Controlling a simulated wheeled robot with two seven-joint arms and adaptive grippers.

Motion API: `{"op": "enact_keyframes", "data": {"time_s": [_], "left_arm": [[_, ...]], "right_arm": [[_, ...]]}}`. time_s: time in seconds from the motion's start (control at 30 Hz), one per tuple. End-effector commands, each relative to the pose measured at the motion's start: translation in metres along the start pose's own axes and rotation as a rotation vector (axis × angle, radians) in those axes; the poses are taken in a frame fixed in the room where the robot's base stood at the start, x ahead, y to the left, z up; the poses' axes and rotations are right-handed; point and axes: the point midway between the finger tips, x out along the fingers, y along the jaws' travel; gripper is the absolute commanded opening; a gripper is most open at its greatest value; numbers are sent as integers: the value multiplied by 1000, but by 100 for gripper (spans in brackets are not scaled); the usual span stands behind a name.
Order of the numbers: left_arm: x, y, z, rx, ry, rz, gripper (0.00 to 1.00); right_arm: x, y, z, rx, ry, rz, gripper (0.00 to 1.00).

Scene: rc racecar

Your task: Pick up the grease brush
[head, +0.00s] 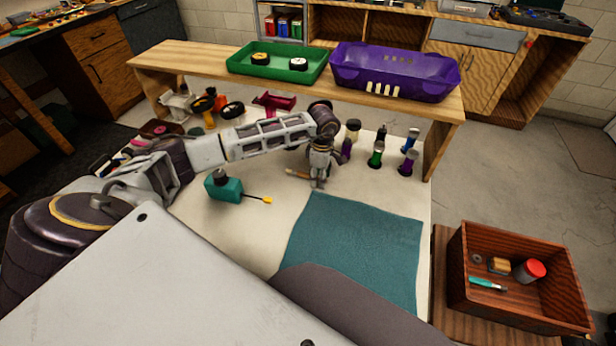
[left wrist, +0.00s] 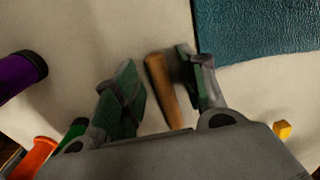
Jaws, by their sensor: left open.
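The grease brush shows as a tan wooden handle (left wrist: 164,90) in the left wrist view. It lies on the cream tabletop between the spread fingers of my left gripper (left wrist: 157,60), nearer the right finger. In the head view the handle (head: 297,174) shows just left of my left gripper (head: 318,183), which points down at the mat's far edge. The gripper is open. The brush's other end is hidden behind the gripper. I cannot tell whether the right finger touches the handle. My right gripper is not in view.
A teal mat (head: 355,245) covers the near right of the table. A teal oil can (head: 222,187) stands left. Several bottles (head: 376,155) stand right of the gripper. A raised shelf holds a green tray (head: 275,72) and purple bin (head: 395,75). A wooden box (head: 470,300) stands at right.

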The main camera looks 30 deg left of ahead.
Motion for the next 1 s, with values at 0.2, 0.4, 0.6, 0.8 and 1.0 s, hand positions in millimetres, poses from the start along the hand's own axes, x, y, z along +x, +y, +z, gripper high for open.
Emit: {"op": "enact_keyframes", "data": {"time_s": [0.2,0.4,0.6,0.8,1.0], "left_arm": [[0,0,0,0,0,0,42],[0,0,0,0,0,0,24],[0,0,0,0,0,0,1],[0,0,0,0,0,1,1],[-5,1,0,0,0,2,1]], "right_arm": [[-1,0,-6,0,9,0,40],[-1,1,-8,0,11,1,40],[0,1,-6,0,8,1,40],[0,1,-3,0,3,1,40],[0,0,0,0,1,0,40]]}}
